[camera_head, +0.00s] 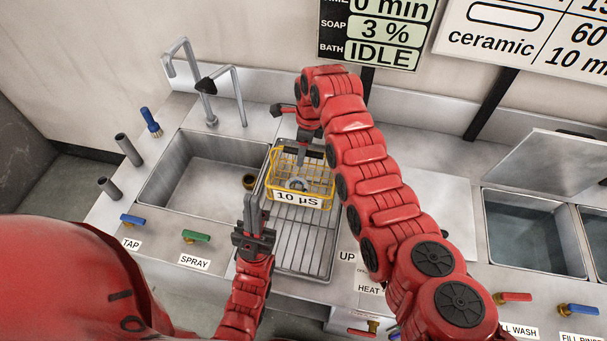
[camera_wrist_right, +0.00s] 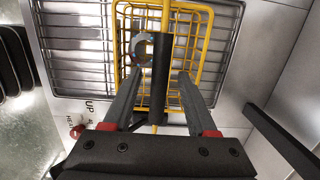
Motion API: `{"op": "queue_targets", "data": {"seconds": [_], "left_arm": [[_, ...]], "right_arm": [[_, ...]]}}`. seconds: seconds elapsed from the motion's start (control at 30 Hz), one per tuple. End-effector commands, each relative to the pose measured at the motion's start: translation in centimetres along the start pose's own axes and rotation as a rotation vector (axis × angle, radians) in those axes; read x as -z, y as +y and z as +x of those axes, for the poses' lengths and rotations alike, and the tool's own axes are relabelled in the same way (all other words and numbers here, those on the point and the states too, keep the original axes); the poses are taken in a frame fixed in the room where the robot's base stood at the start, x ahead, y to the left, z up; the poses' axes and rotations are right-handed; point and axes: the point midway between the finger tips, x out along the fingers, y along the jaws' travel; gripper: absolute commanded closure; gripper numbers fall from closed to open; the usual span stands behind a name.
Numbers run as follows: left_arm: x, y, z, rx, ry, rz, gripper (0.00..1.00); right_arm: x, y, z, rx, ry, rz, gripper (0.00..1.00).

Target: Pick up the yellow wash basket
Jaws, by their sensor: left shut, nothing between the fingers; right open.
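The yellow wash basket (camera_head: 328,180) is a wire basket with a "10 µS" tag on its front, standing on the wire drain rack (camera_head: 303,240). A grey metal ring (camera_head: 297,184) lies inside it. The basket also shows in the right wrist view (camera_wrist_right: 203,45), with its dark handle grip (camera_wrist_right: 159,85) on top. My right gripper (camera_wrist_right: 158,80) is open over the basket, one finger on each side of the handle grip and apart from it. My left gripper (camera_head: 252,222) is shut and empty, just left of the basket near the rack's left edge.
A sink (camera_head: 195,170) with two taps behind it lies left of the rack. A water-filled bath (camera_head: 525,240) with a raised lid (camera_head: 550,160) is at the right. Coloured valve handles line the front edge. My right arm covers part of the counter.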

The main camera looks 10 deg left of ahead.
Motion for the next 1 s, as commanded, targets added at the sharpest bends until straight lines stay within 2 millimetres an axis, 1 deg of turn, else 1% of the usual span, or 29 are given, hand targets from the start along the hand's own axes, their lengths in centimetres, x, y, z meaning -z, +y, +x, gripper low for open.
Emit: {"op": "queue_targets", "data": {"seconds": [0.03, 0.07, 0.13, 0.3, 0.43, 0.63, 0.67, 0.8, 0.97, 1.0], "left_arm": [[0.2, -0.1, 1.2, 0.000, 0.000, 0.000, 1.00], [0.3, -0.1, 1.6, 0.000, 0.000, 0.000, 1.00], [0.2, -0.1, 1.5, 0.000, 0.000, 0.000, 1.00], [0.3, -0.1, 1.8, 0.000, 0.000, 0.000, 1.00], [0.3, -0.1, 1.8, 0.000, 0.000, 0.000, 1.00], [0.3, -0.1, 1.8, 0.000, 0.000, 0.000, 1.00], [0.3, -0.1, 1.8, 0.000, 0.000, 0.000, 1.00], [0.3, -0.1, 1.8, 0.000, 0.000, 0.000, 1.00], [0.3, -0.1, 1.8, 0.000, 0.000, 0.000, 1.00], [0.3, -0.1, 1.8, 0.000, 0.000, 0.000, 1.00]], "right_arm": [[0.1, 0.2, 0.2, -0.010, 0.005, 0.001, 0.42], [0.2, 0.2, 0.7, -0.009, 0.005, 0.001, 0.42], [0.2, 0.1, 1.7, -0.007, 0.004, 0.000, 0.42], [0.2, 0.1, 3.0, -0.005, 0.003, 0.001, 0.42], [0.2, 0.1, 3.5, -0.003, 0.002, 0.001, 0.42], [0.2, 0.1, 3.5, -0.002, 0.001, 0.001, 0.42], [0.2, 0.1, 3.5, -0.002, 0.001, 0.001, 0.46], [0.2, 0.1, 3.5, -0.002, 0.001, 0.001, 0.71], [0.2, 0.1, 3.5, -0.002, 0.001, 0.001, 1.00], [0.2, 0.1, 3.5, -0.002, 0.001, 0.001, 1.00]]}}
